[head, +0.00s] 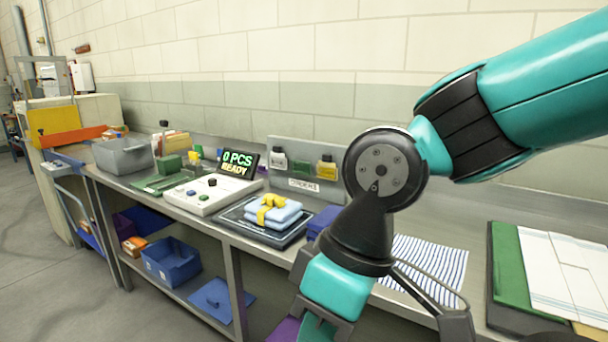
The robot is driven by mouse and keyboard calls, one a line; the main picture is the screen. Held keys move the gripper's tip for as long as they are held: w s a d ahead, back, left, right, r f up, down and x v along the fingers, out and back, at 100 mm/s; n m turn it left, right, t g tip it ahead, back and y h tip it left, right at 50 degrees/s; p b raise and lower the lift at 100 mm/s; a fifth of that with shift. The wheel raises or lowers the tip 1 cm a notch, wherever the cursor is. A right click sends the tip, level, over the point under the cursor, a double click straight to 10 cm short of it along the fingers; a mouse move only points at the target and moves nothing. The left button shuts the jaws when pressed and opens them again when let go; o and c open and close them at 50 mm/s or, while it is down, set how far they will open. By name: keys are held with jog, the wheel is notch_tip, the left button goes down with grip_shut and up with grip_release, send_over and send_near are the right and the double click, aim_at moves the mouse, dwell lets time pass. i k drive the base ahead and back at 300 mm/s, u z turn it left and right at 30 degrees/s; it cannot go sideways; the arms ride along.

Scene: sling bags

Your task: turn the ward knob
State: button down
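A white control box (211,195) stands on the bench left of centre. A small dark knob (212,182) shows on its top, with a green button and a blue button nearer its front. I see no readable ward marking on it. A black display (238,163) behind it reads "0 PCS READY". My gripper (322,326) is at the bottom edge, right of and nearer than the control box, well apart from it. My wrist covers part of it and the frame cuts it off, so its fingertips and opening are hidden.
Folded blue cloths with a yellow ribbon (273,209) lie on a dark scale-like platform (243,224) between the box and my arm. A grey bin (122,157) stands farther left. A striped cloth (428,268) lies right. A blue crate (171,262) sits on the lower shelf.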

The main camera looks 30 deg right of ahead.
aim_at(212, 181)
jog(key=u, duration=0.3)
jog(key=i, duration=1.75)
jog(key=u, duration=0.05)
